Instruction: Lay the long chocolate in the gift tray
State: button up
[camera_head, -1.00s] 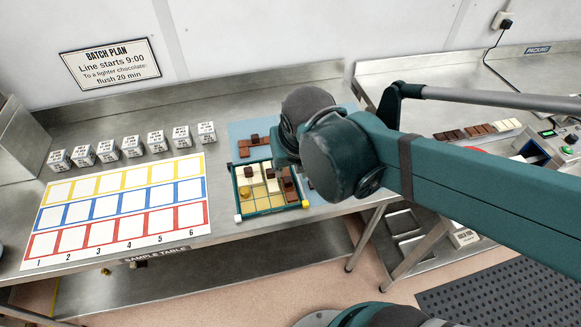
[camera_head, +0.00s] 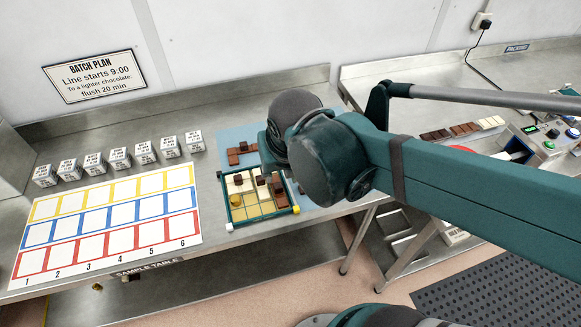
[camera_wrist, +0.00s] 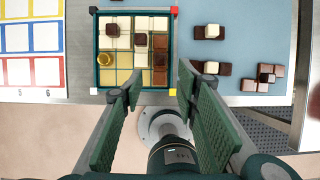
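In the wrist view the tray (camera_wrist: 98,68) holds white and brown pieces and a gold round one. A long brown piece, apparently the long chocolate (camera_wrist: 160,68), lies along its right column; whether it is one piece or several is hard to tell. It also shows in the head view (camera_head: 280,192). My gripper (camera_wrist: 160,88) is open, its green fingers wide apart with nothing between them, at the tray's front right. In the head view my arm hides the fingers.
More chocolates (camera_wrist: 208,32) lie on the blue mat (camera_wrist: 240,45) right of the tray. A grid sheet (camera_head: 105,225) lies left of it, with several labelled cubes (camera_head: 120,158) behind. The table's front edge is close below the tray. A second bench (camera_head: 420,85) stands at right.

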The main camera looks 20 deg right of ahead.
jog(key=s+d+r+m+t, duration=0.1)
jog(key=d+m, duration=0.3)
jog(key=m, duration=1.4)
jog(key=s+d+r+m+t, duration=0.1)
jog(key=d+r+m, duration=0.2)
jog(key=m, duration=1.5)
jog(key=shift+s+d+r+t, duration=0.3)
jog(key=shift+d+r+t, duration=0.1)
jog(key=shift+d, duration=0.6)
